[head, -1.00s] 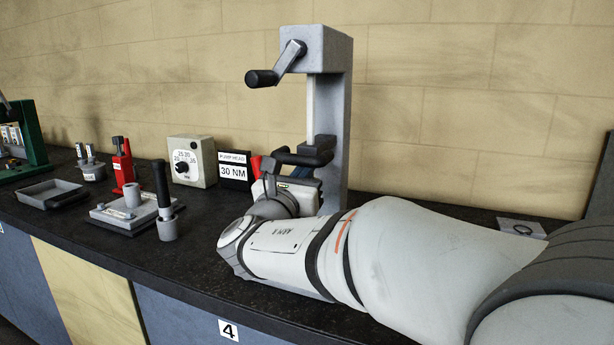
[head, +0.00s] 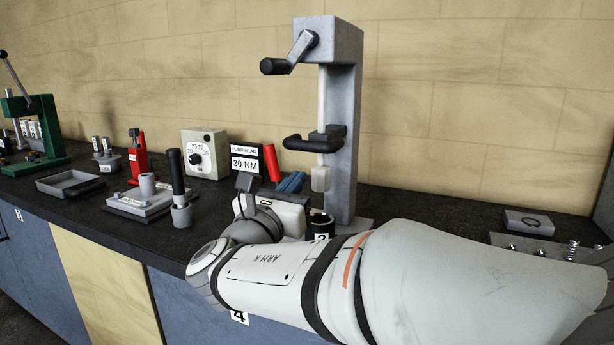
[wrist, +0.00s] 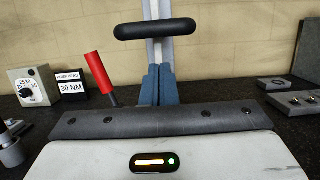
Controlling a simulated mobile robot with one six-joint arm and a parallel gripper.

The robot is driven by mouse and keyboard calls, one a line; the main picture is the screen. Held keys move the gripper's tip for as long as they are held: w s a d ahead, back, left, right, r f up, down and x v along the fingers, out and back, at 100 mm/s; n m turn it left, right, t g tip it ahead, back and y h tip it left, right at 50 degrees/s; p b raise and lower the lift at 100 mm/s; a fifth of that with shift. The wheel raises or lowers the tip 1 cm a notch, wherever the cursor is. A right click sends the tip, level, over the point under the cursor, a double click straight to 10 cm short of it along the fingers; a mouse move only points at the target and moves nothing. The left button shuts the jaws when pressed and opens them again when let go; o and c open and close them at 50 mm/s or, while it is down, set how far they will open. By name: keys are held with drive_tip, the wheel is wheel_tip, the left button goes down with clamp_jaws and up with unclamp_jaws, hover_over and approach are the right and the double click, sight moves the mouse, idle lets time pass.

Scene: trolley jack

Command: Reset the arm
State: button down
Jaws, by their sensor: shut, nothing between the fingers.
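My gripper (head: 291,182) is at the end of my arm, low over the bench, in front and to the left of the grey crank stand (head: 343,140). Its blue fingers show in the wrist view (wrist: 157,85), pressed together with nothing between them. Beyond them in that view is the stand's black bar handle (wrist: 155,29). In the head view the fingers appear apart from the handle. My forearm hides part of the bench front.
A red handle (head: 272,163) stands behind my gripper, beside the 30 NM sign (head: 245,163). A black cylinder (head: 320,226) is close to my wrist. The dial box (head: 205,153), a black-handled tool (head: 179,188) and a grey tray (head: 70,184) are left. A plate with small parts (head: 540,247) is right.

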drive_tip(key=shift+s+a+f, duration=0.15)
drive_tip(key=shift+s, duration=0.05)
drive_tip(key=s+d+f+m+g+p, duration=0.2)
drive_tip(key=d+f+m+g, duration=0.15)
drive_tip(key=d, duration=0.25)
drive_tip(key=s+d+f+m+g+h+p, duration=0.1)
drive_tip(key=s+d+f+m+g+p, duration=0.1)
drive_tip(key=d+m+g, duration=0.4)
drive_tip(key=s+d+f+m+g+p, duration=0.2)
drive_tip(key=d+f+m, duration=0.1)
drive_tip(key=d, duration=0.4)
drive_tip(key=s+f+m+g+y+p, duration=0.2)
drive_tip(key=s+m, duration=0.4)
drive_tip(key=m, duration=0.3)
drive_tip(key=s+f+m+g+y+p, duration=0.3)
drive_tip(key=s+m+y, duration=0.4)
drive_tip(key=m, duration=0.3)
drive_tip(key=shift+s+a+f+p, duration=0.15)
drive_tip(key=shift+f+p, duration=0.3)
drive_tip(key=shift+p, duration=0.45)
